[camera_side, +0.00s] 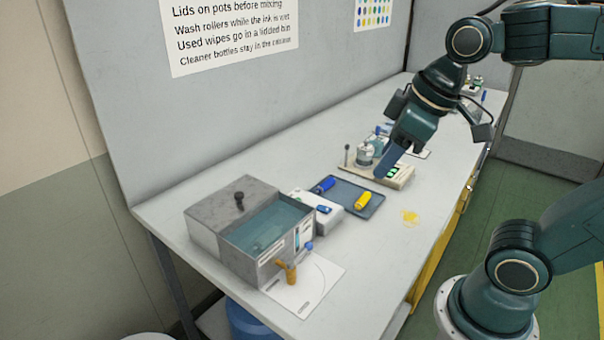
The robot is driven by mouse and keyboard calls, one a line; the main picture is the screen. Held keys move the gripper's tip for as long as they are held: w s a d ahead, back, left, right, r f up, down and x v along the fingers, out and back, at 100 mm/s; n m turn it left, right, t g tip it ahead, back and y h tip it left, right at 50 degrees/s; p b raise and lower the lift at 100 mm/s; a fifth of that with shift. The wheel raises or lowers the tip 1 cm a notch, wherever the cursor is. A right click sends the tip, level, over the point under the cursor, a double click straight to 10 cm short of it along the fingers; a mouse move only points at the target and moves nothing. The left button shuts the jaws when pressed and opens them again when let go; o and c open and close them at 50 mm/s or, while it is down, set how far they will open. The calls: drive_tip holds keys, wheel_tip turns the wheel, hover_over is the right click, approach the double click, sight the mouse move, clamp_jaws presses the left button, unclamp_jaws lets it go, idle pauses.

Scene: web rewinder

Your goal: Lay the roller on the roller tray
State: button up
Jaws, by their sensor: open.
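A dark blue-grey tray (346,194), which looks like the roller tray, lies flat mid-bench. A small yellow cylinder-like piece (362,201) lies on its right part, and a blue one (324,184) lies at its left end. I cannot tell for certain which of these is the roller. My gripper (385,162) is above the bench, behind and right of the tray, pointing down. It is open, with nothing visible in it, and its finger overlaps a beige base in the picture. The gap between its fingers is hard to see.
A grey tank (232,229) of bluish liquid, with an orange tap-like fitting (288,272), stands front left. A white box (321,212) sits between tank and tray. A beige base (401,181) with a pot stands behind. A yellow smear (409,216) marks otherwise clear bench at right.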

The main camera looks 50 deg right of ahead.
drive_tip(key=s+m, duration=0.1)
drive_tip(key=s, duration=0.1)
drive_tip(key=s+f+m, duration=0.1)
drive_tip(key=s, duration=0.1)
drive_tip(key=shift+s+d+f+m+t, duration=0.1)
drive_tip(key=shift+s+f+m+t, duration=0.05)
drive_tip(key=shift+s+m+t, duration=0.25)
drive_tip(key=o, duration=1.2)
drive_tip(key=shift+w, duration=0.1)
drive_tip(key=w+a+g, duration=0.1)
drive_tip(key=w+g, duration=0.2)
drive_tip(key=w, duration=1.4)
drive_tip(key=w+a+f+g, duration=0.2)
drive_tip(key=w+f, duration=1.1)
drive_tip(key=w, duration=0.1)
drive_tip(key=shift+f+g, duration=0.3)
